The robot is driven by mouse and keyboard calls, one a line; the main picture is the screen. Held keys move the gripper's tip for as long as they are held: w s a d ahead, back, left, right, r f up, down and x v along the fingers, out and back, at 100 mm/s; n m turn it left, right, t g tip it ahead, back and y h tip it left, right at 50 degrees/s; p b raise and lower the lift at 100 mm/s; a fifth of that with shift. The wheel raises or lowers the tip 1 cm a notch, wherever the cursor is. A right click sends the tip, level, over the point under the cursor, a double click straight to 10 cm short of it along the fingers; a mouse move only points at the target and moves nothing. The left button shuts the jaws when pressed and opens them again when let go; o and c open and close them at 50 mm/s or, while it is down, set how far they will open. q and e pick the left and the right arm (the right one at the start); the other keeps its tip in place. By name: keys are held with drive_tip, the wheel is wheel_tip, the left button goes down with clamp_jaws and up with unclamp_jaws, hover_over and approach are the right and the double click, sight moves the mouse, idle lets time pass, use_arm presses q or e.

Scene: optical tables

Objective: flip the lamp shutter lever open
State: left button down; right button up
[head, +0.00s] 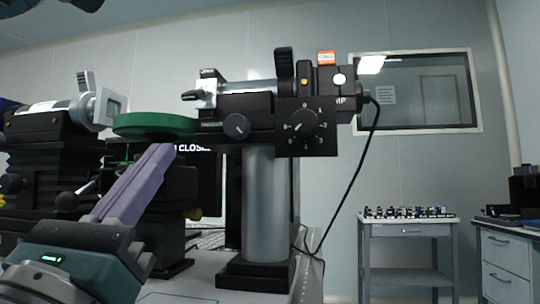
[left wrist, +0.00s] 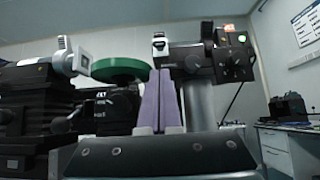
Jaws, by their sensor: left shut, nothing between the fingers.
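The lamp unit (head: 330,125) is a black box on a grey post (head: 265,205), with a numbered dial and a cord; it also shows in the left wrist view (left wrist: 232,62). A black upright lever (head: 284,62) stands on top of the unit. A smaller black handle (head: 191,95) juts left from its silver end. I cannot tell for certain which is the shutter lever. My left gripper (head: 162,150) has purple fingers shut together and empty, tips pointing up just below the green disc in the picture. In the left wrist view the fingers (left wrist: 161,75) point toward the lamp unit. My right gripper is not in view.
A green disc (head: 153,123) lies between the lamp unit and another black optical device (head: 50,130) on the left. A dark panel behind reads partly "CLOSE". A grey cart (head: 405,228) with small parts and a drawer cabinet (head: 505,260) stand at right.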

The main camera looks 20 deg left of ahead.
sight(194, 95)
use_arm(q)
drive_tip(key=p+x, duration=0.2)
drive_tip(key=x, duration=0.6)
